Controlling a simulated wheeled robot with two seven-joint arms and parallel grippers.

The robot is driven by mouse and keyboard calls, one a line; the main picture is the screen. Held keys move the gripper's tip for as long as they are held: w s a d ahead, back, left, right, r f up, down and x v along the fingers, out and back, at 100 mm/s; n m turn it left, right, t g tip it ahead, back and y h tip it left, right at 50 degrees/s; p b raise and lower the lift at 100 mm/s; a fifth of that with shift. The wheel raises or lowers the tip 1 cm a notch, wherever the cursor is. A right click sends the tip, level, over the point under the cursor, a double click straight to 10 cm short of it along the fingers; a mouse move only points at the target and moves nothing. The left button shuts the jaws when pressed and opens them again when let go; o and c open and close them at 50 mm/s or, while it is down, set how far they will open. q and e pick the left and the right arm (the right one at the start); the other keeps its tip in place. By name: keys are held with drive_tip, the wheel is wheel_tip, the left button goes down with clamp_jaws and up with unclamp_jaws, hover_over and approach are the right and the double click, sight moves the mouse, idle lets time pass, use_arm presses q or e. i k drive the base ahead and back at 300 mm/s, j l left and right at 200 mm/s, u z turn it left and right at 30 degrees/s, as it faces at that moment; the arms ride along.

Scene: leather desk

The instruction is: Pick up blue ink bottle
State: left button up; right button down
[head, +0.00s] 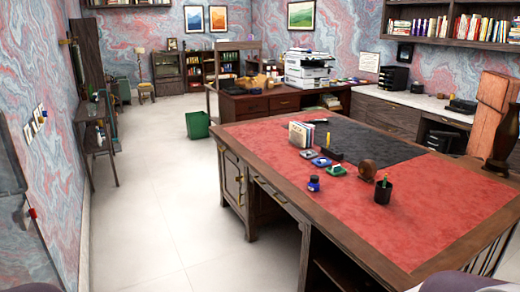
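A small blue ink bottle (313,184) with a dark cap stands upright on the red leather top of the large wooden desk (385,208). It is near the desk's front left edge, in front of the small colored pads and apart from them. Neither of my grippers shows in the head view.
A green pad (336,171), a blue pad (321,161), a letter holder (301,134), a brown round object (367,170) and a black pen cup (383,191) stand near the bottle. Open pale floor (165,200) lies left of the desk. A green bin (197,124) stands farther back.

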sight(314, 187)
drive_tip(key=i+j, duration=0.2)
drive_tip(key=i, duration=0.3)
drive_tip(key=i+j, duration=0.2)
drive_tip(key=i, duration=0.25)
drive_tip(key=i+j, duration=0.2)
drive_tip(key=i, duration=0.3)
drive_tip(key=i+j, duration=0.2)
drive_tip(key=i, duration=0.3)
drive_tip(key=i+l+z, duration=0.1)
drive_tip(key=i+z, duration=0.2)
drive_tip(key=z, duration=0.15)
drive_tip(key=i+z, duration=0.3)
drive_tip(key=z, duration=0.15)
drive_tip(key=i+j+z, duration=0.15)
drive_tip(key=i+z, duration=0.3)
drive_tip(key=i+j+z, duration=0.15)
drive_tip(key=z, duration=0.25)
drive_tip(key=i+j+z, duration=0.15)
drive_tip(key=i+z, duration=0.2)
